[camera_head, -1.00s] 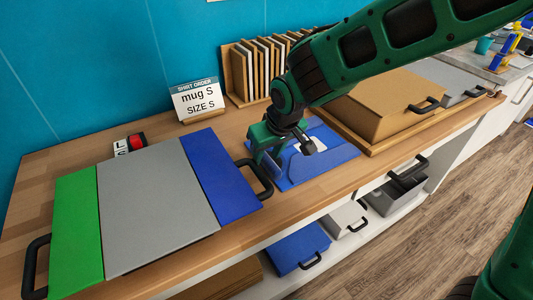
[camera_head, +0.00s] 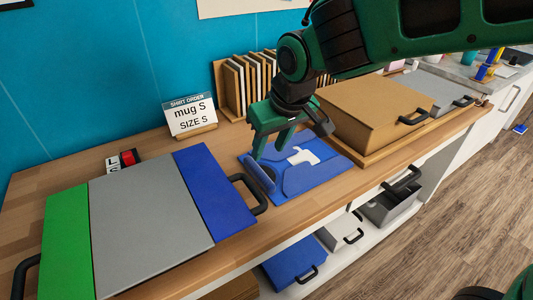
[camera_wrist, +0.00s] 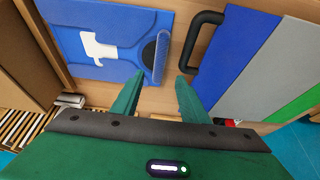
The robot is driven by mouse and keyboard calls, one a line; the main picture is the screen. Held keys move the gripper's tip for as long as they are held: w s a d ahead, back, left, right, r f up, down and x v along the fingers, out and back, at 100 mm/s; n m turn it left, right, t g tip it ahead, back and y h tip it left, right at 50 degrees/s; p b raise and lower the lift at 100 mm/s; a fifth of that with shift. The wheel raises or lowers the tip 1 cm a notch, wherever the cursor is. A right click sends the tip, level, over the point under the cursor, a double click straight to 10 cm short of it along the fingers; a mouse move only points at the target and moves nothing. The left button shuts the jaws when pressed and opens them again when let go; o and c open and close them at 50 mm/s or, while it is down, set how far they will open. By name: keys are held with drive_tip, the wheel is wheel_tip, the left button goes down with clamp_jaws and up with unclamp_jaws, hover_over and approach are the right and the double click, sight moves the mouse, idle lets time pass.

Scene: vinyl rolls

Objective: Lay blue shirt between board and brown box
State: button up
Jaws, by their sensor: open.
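The blue shirt (camera_head: 310,175) lies folded on the counter, with a white print on it, between the board and the brown box. The wrist view also shows the shirt (camera_wrist: 75,50), with a dark oval collar opening at the end nearer the board. The board (camera_head: 150,215) has green, grey and blue panels and black handles. The brown box (camera_head: 380,105) is closed and stands right of the shirt. My gripper (camera_head: 270,154) is open and empty above the shirt's collar end. In the wrist view its fingertips (camera_wrist: 160,80) are apart, with nothing gripped between them.
A rack of upright boards (camera_head: 245,85) is at the back. Small letter blocks (camera_head: 120,161) sit by the wall. A shelf below holds a blue case (camera_head: 295,262) and a grey bin (camera_head: 388,208).

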drive_tip(key=shift+s+d+r, duration=0.1)
drive_tip(key=shift+r, duration=0.15)
drive_tip(key=s+d+f+m+h, duration=0.1)
drive_tip(key=d+m, duration=0.1)
drive_tip(key=d, duration=0.8)
drive_tip(key=s+d+m+g+h, duration=0.1)
drive_tip(key=d+m, duration=0.2)
drive_tip(key=d, duration=0.7)
drive_tip(key=s+d+f+m+h, duration=0.1)
drive_tip(key=s+d+m, duration=0.1)
drive_tip(key=d, duration=0.7)
drive_tip(key=s+d+f+m+g, duration=0.2)
drive_tip(key=s+d+m, duration=0.4)
drive_tip(key=s+d, duration=0.7)
drive_tip(key=s+g, duration=0.1)
drive_tip(key=s, duration=0.3)
drive_tip(key=shift+f+y, duration=0.3)
drive_tip(key=shift+f, duration=0.05)
drive_tip(key=shift+w, duration=0.1)
drive_tip(key=shift+w+d+f, duration=0.1)
drive_tip(key=shift+w+f, duration=0.15)
drive_tip(key=shift+w, duration=0.35)
